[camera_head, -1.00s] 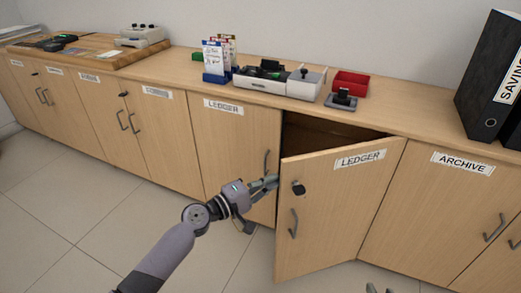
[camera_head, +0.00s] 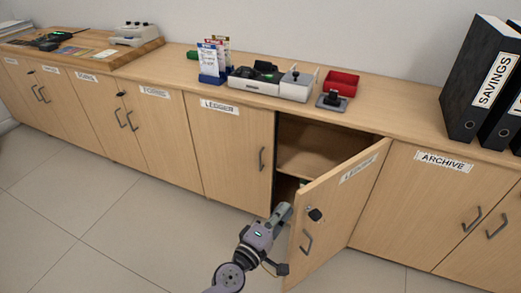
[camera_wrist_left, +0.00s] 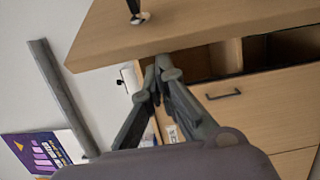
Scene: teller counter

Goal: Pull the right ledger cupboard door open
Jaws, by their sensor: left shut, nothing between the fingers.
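The right ledger cupboard door (camera_head: 338,205) stands partly open, swung out from its right side, with a dark lock knob and a grey handle (camera_head: 307,242) on its face. Inside the opening a shelf (camera_head: 305,165) shows. My left gripper (camera_head: 284,211) is shut and empty at the door's free left edge, by the gap; whether it touches the door I cannot tell. In the left wrist view my closed fingers (camera_wrist_left: 162,70) are close to a wooden panel. The left ledger door (camera_head: 232,150) is closed. My right gripper is not in view.
The archive cupboard (camera_head: 430,205) is closed to the right of the open door. The counter holds a card stand (camera_head: 213,62), a grey device (camera_head: 270,82), a red tray (camera_head: 341,83) and black binders (camera_head: 480,80). The tiled floor (camera_head: 130,230) in front is clear.

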